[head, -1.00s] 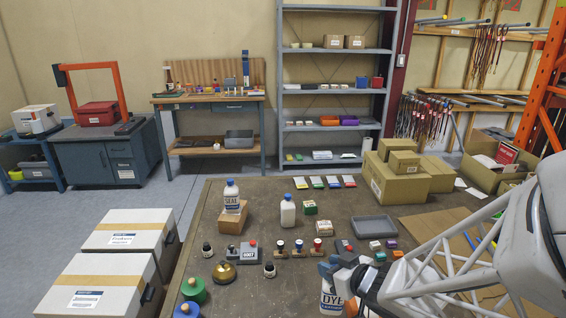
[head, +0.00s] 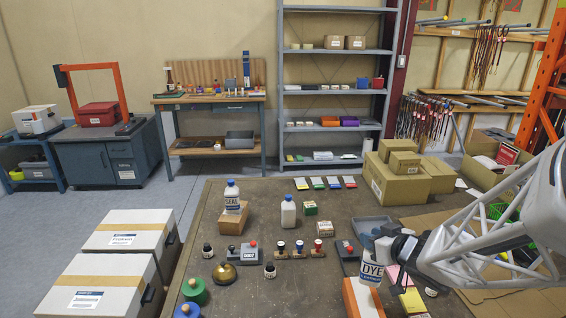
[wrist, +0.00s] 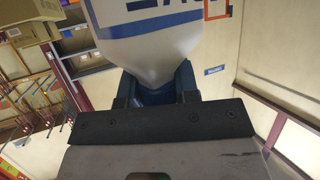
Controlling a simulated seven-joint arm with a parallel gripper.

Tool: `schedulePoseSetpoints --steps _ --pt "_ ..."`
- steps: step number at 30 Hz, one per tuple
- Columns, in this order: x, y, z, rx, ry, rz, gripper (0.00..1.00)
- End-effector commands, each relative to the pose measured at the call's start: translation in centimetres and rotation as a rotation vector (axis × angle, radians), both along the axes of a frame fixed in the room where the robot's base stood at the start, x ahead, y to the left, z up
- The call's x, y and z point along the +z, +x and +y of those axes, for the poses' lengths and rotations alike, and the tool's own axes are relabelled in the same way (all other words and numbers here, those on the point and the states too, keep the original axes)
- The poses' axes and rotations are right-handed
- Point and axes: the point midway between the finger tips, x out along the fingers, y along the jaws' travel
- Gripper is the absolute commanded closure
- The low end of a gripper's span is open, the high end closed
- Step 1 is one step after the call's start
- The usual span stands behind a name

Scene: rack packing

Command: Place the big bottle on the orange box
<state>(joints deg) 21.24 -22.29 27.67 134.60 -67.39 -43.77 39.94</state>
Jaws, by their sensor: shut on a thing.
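The big bottle (head: 371,269) is white with a blue cap and a label reading DYE. My gripper (head: 383,244) is shut on it near the cap and holds it nearly upright. The wrist view shows the bottle's white shoulder (wrist: 155,50) close up, with its blue neck area between my jaws (wrist: 157,97). The orange box (head: 350,301), orange with a pale face, lies at the front edge of the head view, just below the bottle in the picture. I cannot tell whether the bottle's base touches it.
A SEAL bottle (head: 232,198) stands on a small carton (head: 231,222). Several stamps (head: 298,249) sit mid-table. A grey tray (head: 372,222) lies behind my gripper. Pink and yellow pads (head: 411,299) lie right of the orange box.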

Motion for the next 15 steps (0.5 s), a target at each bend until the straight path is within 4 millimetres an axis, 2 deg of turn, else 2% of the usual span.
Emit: schedulePoseSetpoints --steps 8,15 --pt "-0.4 0.0 0.0 0.001 0.0 0.001 1.0" --pt "-2.9 0.0 0.0 0.001 0.0 0.002 1.0"
